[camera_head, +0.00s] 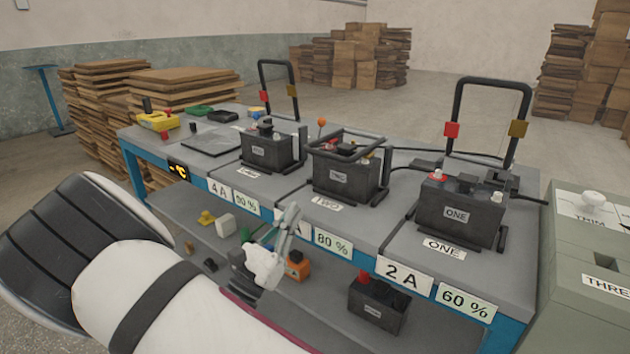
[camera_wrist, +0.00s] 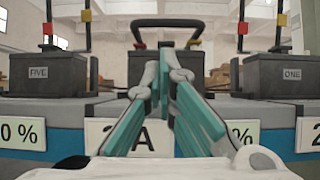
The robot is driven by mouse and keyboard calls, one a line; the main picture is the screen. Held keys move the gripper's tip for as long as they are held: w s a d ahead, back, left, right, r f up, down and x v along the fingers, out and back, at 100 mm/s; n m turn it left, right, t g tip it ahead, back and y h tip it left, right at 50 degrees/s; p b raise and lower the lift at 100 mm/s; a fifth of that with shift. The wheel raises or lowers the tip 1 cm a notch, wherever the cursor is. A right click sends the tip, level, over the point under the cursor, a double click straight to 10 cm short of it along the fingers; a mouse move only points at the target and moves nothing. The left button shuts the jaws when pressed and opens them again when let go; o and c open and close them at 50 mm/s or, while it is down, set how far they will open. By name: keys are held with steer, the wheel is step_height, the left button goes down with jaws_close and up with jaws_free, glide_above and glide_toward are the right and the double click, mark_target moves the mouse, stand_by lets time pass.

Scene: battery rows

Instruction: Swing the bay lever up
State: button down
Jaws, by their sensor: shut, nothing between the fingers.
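The middle bay's black lever (camera_head: 345,138) is a U-shaped bar lying low, roughly level, over the dark battery marked TWO (camera_head: 340,180). Its crossbar also shows in the wrist view (camera_wrist: 167,22), beyond my fingertips, with the battery body partly hidden behind them. My gripper (camera_head: 293,212) is in front of the bench's front edge, by the middle bay's plates and below its lever. In the wrist view my gripper (camera_wrist: 166,62) has its teal-padded fingers meeting at the tips, empty. It appears apart from the lever.
The right bay's lever (camera_head: 491,86) and the left bay's lever (camera_head: 276,64) stand upright beside battery ONE (camera_head: 458,214) and battery FIVE (camera_head: 268,153). A lower shelf (camera_head: 210,245) holds small items. A grey-green cabinet (camera_head: 590,250) stands at the right.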

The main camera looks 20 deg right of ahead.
steer(key=shift+d, duration=0.1)
steer(key=b+x, duration=0.2)
steer(key=x, duration=0.8)
steer(key=shift+r, duration=0.15)
stand_by(0.3)
steer(key=shift+s+r+y+p, duration=0.1)
steer(key=shift+r+y+p, duration=0.25)
steer(key=shift+p, duration=0.65)
